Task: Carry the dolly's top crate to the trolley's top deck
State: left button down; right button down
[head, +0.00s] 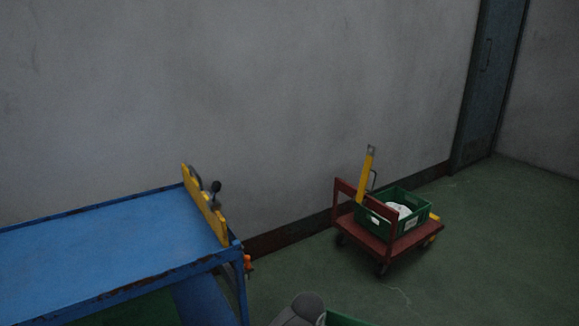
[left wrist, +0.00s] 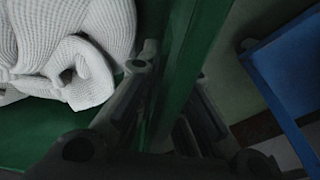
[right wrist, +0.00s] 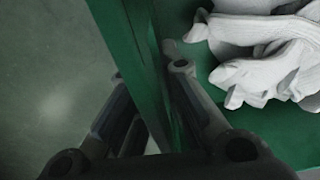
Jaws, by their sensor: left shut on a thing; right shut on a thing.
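My left gripper (left wrist: 167,85) is shut on one wall of this crate (left wrist: 207,45), one finger inside and one outside. My right gripper (right wrist: 150,78) is shut on another wall (right wrist: 122,28), with the socks (right wrist: 265,50) on its right. In the head view only a sliver of the held crate (head: 345,320) shows at the bottom edge. The blue trolley's top deck (head: 110,240) is bare at the left. A red dolly (head: 378,240) stands at the right with another green crate (head: 375,225) on it.
A yellow end plate with a black knob (head: 205,205) rises at the trolley's right end. A yellow post (head: 366,175) stands at the dolly. A grey wall (head: 250,90) runs behind both. Green floor (head: 300,265) is open between them. A blue edge (left wrist: 290,75) shows in the left wrist view.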

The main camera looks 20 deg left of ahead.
aim_at(76, 251)
jog(key=k+u, duration=0.4)
jog(key=u, duration=1.2)
